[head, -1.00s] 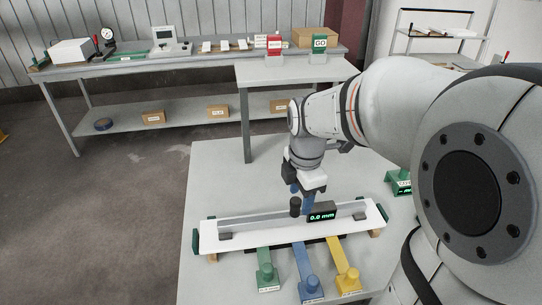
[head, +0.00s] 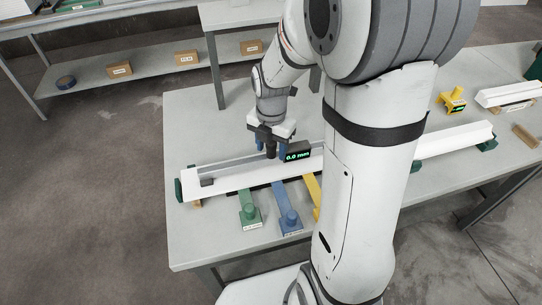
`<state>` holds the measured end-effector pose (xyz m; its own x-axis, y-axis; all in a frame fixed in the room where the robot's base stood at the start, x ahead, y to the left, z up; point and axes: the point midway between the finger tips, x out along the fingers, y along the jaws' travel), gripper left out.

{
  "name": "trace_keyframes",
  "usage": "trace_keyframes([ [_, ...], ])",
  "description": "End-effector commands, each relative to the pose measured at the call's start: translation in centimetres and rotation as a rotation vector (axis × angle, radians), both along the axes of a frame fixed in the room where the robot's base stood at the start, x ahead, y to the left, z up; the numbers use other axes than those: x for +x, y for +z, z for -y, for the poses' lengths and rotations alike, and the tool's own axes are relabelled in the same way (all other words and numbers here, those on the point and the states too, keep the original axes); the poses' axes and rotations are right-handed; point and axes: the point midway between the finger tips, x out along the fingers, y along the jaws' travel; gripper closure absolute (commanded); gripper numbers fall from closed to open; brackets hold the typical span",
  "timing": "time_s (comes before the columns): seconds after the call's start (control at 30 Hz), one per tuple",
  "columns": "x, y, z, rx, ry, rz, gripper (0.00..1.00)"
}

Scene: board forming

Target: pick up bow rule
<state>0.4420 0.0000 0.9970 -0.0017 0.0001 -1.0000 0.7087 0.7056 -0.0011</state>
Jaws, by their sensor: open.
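The bow rule, a long grey bar (head: 228,171) with a black knob (head: 271,152) and a dark readout (head: 297,155) showing 0.0 mm in green, lies along a white board (head: 235,181) on the near table. My gripper (head: 272,148) points down over the middle of the rule. Its blue fingers are open and appear on either side of the knob. I cannot tell whether they touch it. My arm hides the right end of the rule and board.
Green (head: 249,210), blue (head: 288,208) and yellow (head: 314,192) handled tools lie at the board's front edge. Another white board (head: 455,140) and a yellow stand (head: 453,100) are at the right. The table's left front is clear.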

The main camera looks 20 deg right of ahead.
Motion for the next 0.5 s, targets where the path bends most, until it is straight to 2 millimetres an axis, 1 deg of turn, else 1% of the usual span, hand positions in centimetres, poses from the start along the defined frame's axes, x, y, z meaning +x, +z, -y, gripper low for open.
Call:
trace_keyframes([
  [0.1,0.00,-0.47,-0.01,0.000,0.000,0.001,0.50],
  [0.27,0.01,-0.48,-0.03,0.000,0.000,0.001,0.50],
  [0.37,0.01,-0.47,-0.04,0.000,0.000,0.001,0.57],
  [0.5,0.01,-0.47,-0.05,0.000,0.001,0.001,0.68],
])
